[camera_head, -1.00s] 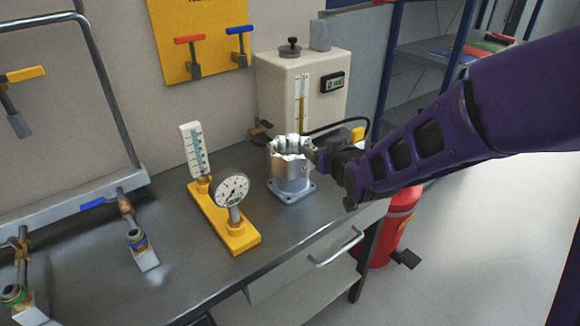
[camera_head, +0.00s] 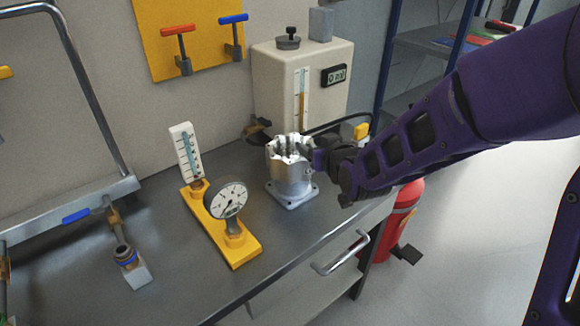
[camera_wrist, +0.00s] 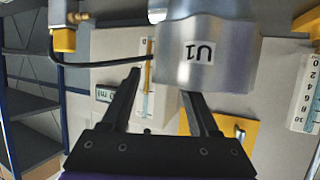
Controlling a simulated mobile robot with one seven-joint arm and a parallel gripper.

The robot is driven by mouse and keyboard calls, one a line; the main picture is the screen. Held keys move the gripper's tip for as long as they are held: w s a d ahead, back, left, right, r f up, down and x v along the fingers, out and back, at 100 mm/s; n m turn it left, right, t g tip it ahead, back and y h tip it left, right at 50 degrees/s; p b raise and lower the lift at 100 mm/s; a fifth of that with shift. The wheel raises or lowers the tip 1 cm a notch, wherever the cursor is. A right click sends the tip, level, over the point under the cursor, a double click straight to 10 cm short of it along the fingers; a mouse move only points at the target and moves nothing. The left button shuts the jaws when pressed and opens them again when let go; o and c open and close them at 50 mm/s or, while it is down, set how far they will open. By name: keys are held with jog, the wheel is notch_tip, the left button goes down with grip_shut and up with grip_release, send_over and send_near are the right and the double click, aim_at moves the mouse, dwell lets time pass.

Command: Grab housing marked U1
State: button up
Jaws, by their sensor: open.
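The silvery metal housing marked U1 (camera_head: 290,178) stands on the grey bench in the head view, on a square flanged foot. In the wrist view, which looks upside down, the housing (camera_wrist: 212,72) fills the upper middle and its U1 label is readable. My gripper (camera_wrist: 160,84) is open, with two dark fingers pointing toward the housing. The right finger lies close below the housing's body and the left finger is off to its left side. Nothing is between the fingers. In the head view my gripper is at the housing's upper right, and its fingertips are hard to make out there.
A yellow stand (camera_head: 218,232) with a thermometer and round gauge stands left of the housing. A beige tank (camera_head: 272,85) with a digital display is behind it, with a black hose. A pipe fitting (camera_head: 128,255) is further left. A red extinguisher (camera_head: 398,215) stands below the bench edge.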

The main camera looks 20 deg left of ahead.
jog(key=c, duration=0.9)
grip_shut()
jog(key=shift+f, duration=0.15)
dwell(0.4)
jog(key=shift+r, duration=0.2)
